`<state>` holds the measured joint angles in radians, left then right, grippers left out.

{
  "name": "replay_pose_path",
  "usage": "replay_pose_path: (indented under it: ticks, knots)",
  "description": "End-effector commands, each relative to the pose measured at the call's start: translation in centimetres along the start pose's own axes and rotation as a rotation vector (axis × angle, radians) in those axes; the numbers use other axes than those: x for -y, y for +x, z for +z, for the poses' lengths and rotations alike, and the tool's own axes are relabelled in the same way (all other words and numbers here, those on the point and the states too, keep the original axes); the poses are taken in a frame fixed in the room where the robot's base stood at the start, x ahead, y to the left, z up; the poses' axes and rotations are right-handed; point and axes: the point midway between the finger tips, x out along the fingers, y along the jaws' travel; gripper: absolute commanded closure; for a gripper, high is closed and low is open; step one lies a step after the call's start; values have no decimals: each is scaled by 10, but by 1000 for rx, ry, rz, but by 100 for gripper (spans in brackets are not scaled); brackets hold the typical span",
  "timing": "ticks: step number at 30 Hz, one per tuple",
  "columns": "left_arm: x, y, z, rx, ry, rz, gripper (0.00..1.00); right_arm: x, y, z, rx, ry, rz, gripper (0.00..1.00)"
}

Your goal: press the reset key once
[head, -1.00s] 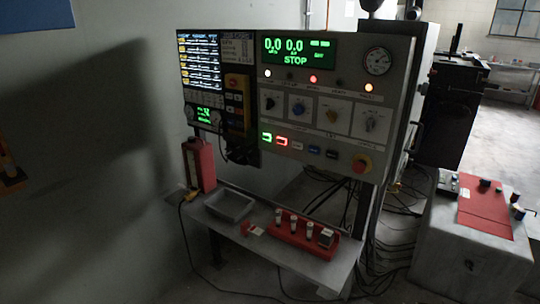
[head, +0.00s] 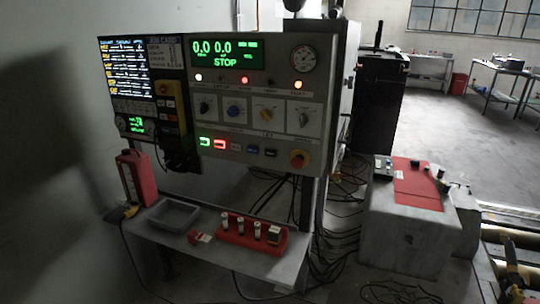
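The control panel (head: 262,95) stands ahead, with a green display (head: 228,54) reading 0.0, 0.0 and STOP. A row of small keys runs along its lower part: a lit green key (head: 204,142), a lit red key (head: 220,145), a pale key (head: 236,147), a blue key (head: 253,150) and a dark key (head: 270,153). The key labels are too small to read, so I cannot tell which is the reset key. Neither gripper shows.
Below the panel, a shelf (head: 185,252) holds a grey tray (head: 173,215), a red rack (head: 250,240) of white cylinders and a red box (head: 137,178). Cables (head: 340,235) lie on the floor at right, near a grey block (head: 400,238) with a red top.

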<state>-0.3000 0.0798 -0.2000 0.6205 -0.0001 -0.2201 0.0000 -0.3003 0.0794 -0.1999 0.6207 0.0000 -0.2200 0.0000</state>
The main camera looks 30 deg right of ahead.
Motion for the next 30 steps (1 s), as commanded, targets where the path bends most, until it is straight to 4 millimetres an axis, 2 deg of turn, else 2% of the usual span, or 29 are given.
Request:
replay_pose_path:
  ticks: [1,6,7,30]
  knots:
    - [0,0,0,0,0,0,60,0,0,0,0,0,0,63]
    - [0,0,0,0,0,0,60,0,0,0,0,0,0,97]
    - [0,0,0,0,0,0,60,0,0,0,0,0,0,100]
    - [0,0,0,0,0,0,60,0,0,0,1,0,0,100]
